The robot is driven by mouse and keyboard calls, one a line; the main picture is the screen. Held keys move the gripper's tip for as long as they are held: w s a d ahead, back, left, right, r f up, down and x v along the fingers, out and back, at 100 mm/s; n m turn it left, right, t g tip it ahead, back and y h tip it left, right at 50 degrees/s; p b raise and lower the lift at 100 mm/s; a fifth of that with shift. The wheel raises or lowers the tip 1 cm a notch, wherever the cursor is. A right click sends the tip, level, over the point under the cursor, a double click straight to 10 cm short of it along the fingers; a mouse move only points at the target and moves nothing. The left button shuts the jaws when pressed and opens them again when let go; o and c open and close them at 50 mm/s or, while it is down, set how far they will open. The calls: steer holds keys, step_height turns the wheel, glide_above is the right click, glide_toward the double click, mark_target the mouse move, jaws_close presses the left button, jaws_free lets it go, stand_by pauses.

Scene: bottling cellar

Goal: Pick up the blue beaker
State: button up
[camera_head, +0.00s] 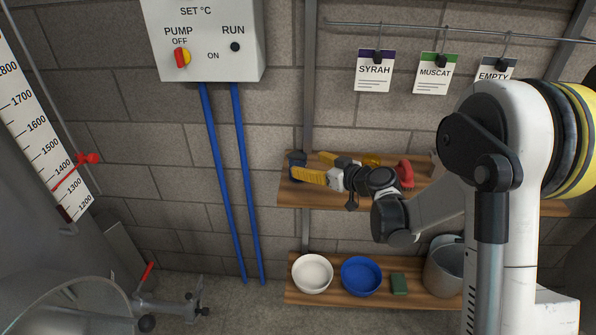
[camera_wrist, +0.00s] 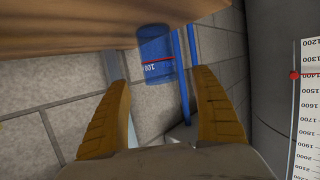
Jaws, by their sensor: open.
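The blue beaker (camera_head: 297,158) stands at the left end of the upper wooden shelf (camera_head: 335,196). In the head view its lower part is hidden by my gripper (camera_head: 295,173). In the wrist view, which is turned upside down, the see-through blue beaker (camera_wrist: 156,55) shows a red line and the mark 100. There the orange fingers of my gripper (camera_wrist: 158,78) are spread wide, one to each side of the beaker in the picture. The gripper is empty. I cannot tell whether the beaker is between the fingertips or just beyond them.
A yellow item (camera_head: 371,160) and a red-handled item (camera_head: 405,174) are on the upper shelf behind my arm. The lower shelf holds a white bowl (camera_head: 312,273), a blue bowl (camera_head: 361,276), a green block (camera_head: 399,284) and a metal bucket (camera_head: 443,271). Blue pipes (camera_head: 242,190) run down the wall left of the shelves.

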mark_target(297, 158)
steer(key=x, duration=0.2)
steer(key=b+x, duration=0.2)
steer(key=x, duration=0.1)
steer(key=shift+w+a+r, duration=0.2)
steer(key=shift+w+a, duration=0.1)
steer(key=shift+d+r, duration=0.1)
steer(key=shift+c, duration=0.2)
steer(key=c, duration=1.2)
